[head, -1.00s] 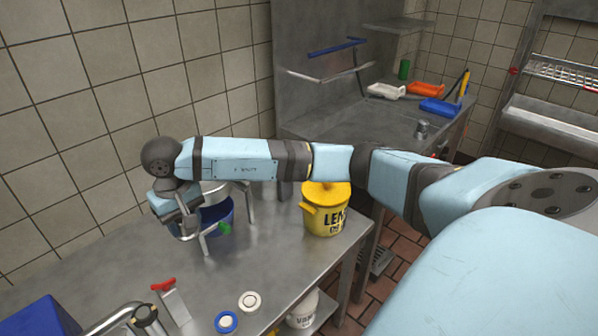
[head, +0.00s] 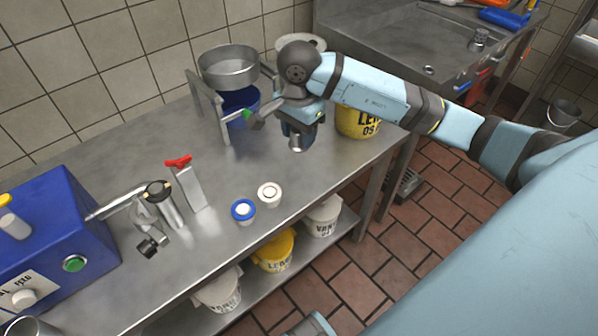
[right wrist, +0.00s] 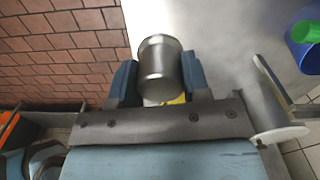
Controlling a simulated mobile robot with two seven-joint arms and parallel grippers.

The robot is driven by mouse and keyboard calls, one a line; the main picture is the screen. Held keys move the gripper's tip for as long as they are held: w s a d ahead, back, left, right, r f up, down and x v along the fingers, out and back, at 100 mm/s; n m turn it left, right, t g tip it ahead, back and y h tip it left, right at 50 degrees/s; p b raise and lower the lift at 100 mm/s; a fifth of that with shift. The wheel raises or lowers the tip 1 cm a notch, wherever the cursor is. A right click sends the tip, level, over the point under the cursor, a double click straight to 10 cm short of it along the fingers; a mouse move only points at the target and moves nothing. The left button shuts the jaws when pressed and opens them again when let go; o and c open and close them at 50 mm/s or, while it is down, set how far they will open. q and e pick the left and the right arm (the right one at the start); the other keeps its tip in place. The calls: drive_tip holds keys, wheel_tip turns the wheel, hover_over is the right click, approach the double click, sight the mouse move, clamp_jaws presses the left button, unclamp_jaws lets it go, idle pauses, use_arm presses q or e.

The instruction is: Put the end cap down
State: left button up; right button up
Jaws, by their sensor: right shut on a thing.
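The end cap (right wrist: 160,68) is a short, smooth metal cylinder in the right wrist view. It sits between the two blue-grey fingers of my right gripper (right wrist: 159,84), which are shut on it. In the head view my right gripper (head: 299,134) points down over the steel table (head: 330,185), left of the yellow bucket. The metal end of the cap (head: 296,145) shows below the fingers. I cannot tell the exact gap between the cap and the table. My left gripper is not in view.
A blue machine (head: 45,235) with metal pipes stands left; a red-handled valve (head: 187,182) is beside them. Blue (head: 243,210) and white (head: 270,194) rings lie near the front edge. A metal basin (head: 229,68) on a stand and yellow bucket (head: 358,121) stand behind.

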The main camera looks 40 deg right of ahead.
hover_over(299, 183)
wheel_tip(299, 183, down, 8)
drive_tip(key=shift+b, duration=0.4)
wheel_tip(299, 183, down, 4)
drive_tip(key=shift+f+b, duration=0.25)
drive_tip(key=shift+b, duration=0.05)
drive_tip(key=shift+f, duration=0.3)
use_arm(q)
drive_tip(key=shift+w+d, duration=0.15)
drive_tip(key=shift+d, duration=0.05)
use_arm(e)
drive_tip(key=shift+f, duration=0.15)
drive_tip(key=o, duration=1)
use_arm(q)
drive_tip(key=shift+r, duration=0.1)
